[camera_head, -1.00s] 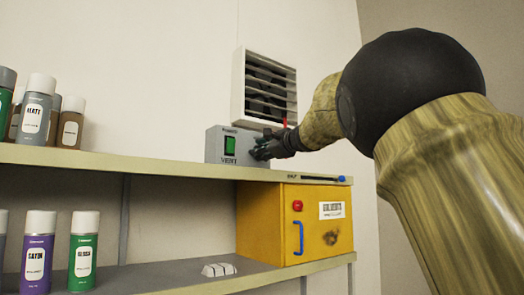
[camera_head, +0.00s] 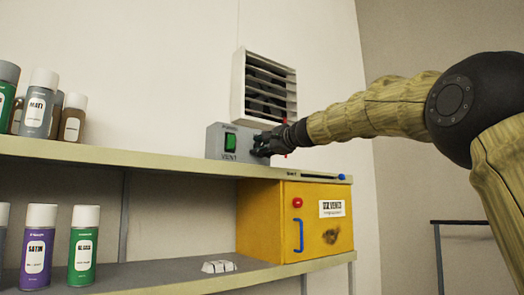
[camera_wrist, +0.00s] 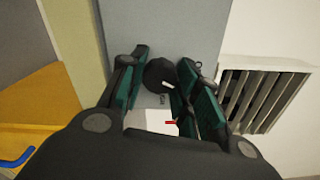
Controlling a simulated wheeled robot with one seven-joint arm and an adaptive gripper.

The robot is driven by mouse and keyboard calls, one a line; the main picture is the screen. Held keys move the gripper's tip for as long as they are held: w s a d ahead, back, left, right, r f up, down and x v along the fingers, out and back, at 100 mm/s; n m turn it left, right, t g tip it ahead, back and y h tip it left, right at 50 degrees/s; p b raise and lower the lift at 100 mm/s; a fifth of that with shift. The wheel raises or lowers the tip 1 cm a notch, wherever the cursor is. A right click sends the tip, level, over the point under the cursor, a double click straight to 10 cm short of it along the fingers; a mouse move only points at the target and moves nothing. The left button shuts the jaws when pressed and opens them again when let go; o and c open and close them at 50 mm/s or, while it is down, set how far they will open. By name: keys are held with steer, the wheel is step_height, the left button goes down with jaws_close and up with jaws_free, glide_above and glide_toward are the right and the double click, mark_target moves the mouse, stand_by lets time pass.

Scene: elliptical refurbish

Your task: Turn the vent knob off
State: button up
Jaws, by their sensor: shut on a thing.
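My gripper (camera_head: 263,147) reaches in from the right at the box's right part and hides the knob in the head view. In the wrist view the round black vent knob (camera_wrist: 159,74) sits between the two green-padded fingers of my gripper (camera_wrist: 160,68), which is shut on it. A small white mark shows on the knob; I cannot tell its setting.
A louvred wall vent (camera_head: 236,85) is just above the box. Spray cans (camera_head: 37,112) stand at left on the upper shelf (camera_head: 130,158), others below. A yellow cabinet (camera_head: 262,225) is under the box. A dark rail (camera_head: 455,222) stands at right.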

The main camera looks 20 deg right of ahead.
steer(key=n+b, duration=0.2)
steer(key=n, duration=0.3)
steer(key=shift+n, duration=0.3)
stand_by(0.4)
steer(key=o, duration=1.1)
steer(key=shift+c, duration=0.2)
steer(key=shift+s+d, duration=0.1)
steer(key=v, duration=0.7)
steer(key=shift+s, duration=0.1)
